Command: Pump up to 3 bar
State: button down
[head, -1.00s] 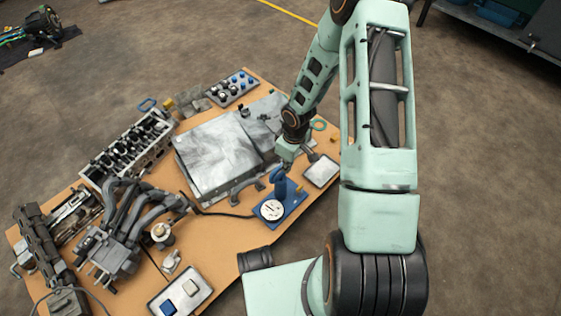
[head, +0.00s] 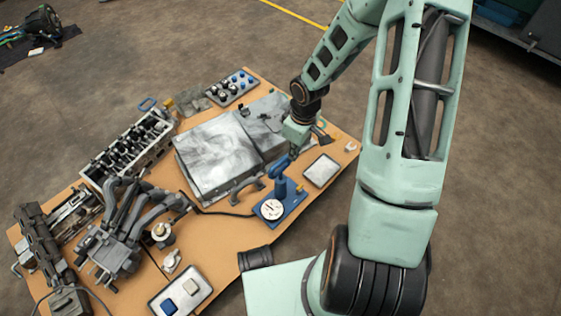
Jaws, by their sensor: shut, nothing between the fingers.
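The blue hand pump (head: 280,190) stands on its blue base plate at the front right of the wooden bench. Its blue lever (head: 281,167) slopes up toward my gripper. The round white gauge (head: 272,210) sits at the pump's front left; its dark needle is too small to read in bar. A black hose (head: 226,214) runs left from the pump. My gripper (head: 293,153) is at the upper end of the lever, its fingers small and partly hidden. It is shut with nothing held; I cannot tell whether it touches the lever.
A metal tray (head: 322,170) lies right of the pump. Grey metal covers (head: 215,155) lie behind it, and pipework (head: 125,220) and a cylinder head (head: 128,147) to the left.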

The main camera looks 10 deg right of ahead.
notch_tip(320, 180, up, 3)
jog(key=shift+s+d+r, duration=0.1)
dwell(2.1)
